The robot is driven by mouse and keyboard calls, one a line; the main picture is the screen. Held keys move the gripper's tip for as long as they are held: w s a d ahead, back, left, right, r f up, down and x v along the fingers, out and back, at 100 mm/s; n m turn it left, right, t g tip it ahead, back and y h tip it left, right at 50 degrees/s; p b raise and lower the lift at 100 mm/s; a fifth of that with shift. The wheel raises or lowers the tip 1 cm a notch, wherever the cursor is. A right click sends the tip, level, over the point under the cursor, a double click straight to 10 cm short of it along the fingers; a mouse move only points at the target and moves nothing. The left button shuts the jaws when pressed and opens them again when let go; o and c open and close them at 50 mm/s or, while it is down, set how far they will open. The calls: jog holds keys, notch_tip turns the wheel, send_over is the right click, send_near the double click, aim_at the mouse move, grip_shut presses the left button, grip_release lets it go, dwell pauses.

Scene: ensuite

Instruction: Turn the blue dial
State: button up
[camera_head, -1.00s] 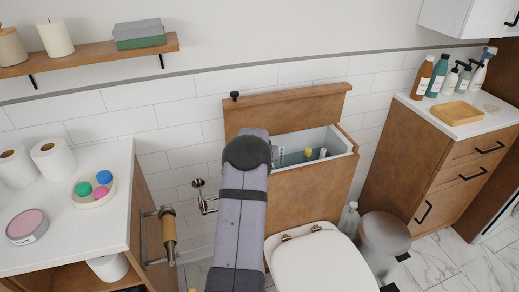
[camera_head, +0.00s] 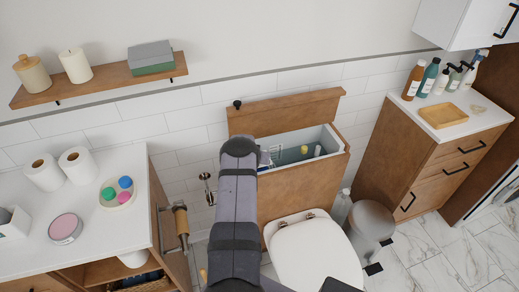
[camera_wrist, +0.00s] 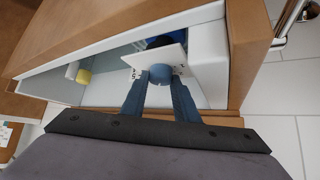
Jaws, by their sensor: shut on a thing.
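My arm hides the dial and the gripper in that view.
A yellow-capped part (camera_head: 304,150) stands in the tank, right of my arm. The toilet (camera_head: 315,255) has its lid down. A counter (camera_head: 110,215) is on the left, a bin (camera_head: 370,235) and wooden cabinet (camera_head: 430,150) on the right.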

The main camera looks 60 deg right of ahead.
jog(key=shift+w+d+r+m+g, duration=0.2)
jog(key=shift+r+m+g, duration=0.1)
jog(key=shift+m, duration=0.2)
jog(key=shift+a+f+m+g+b, duration=0.1)
jog(key=shift+a+m+g+b, duration=0.05)
jog(key=shift+m+g+b, duration=0.5)
jog(key=o, duration=1.1)
jog(key=shift+a, duration=0.1)
jog(key=shift+c, duration=0.2)
jog(key=shift+f, duration=0.1)
jog(key=shift+s, duration=0.1)
jog(key=shift+s+n+t+p, duration=0.1)
jog(key=shift+n+t+p, duration=0.45)
jog(key=shift+p, duration=0.35)
jog(key=shift+f+n+t+b, duration=0.15)
jog(key=shift+n+t+b, duration=0.4)
jog(key=shift+b, duration=0.2)
jog(key=shift+f+n+b, duration=0.15)
jog(key=shift+n+b, duration=0.1)
jog(key=shift+b, duration=0.3)
jog(key=shift+d+t+b, duration=0.2)
jog(key=shift+t+b, duration=0.05)
jog(key=shift+b, duration=1)
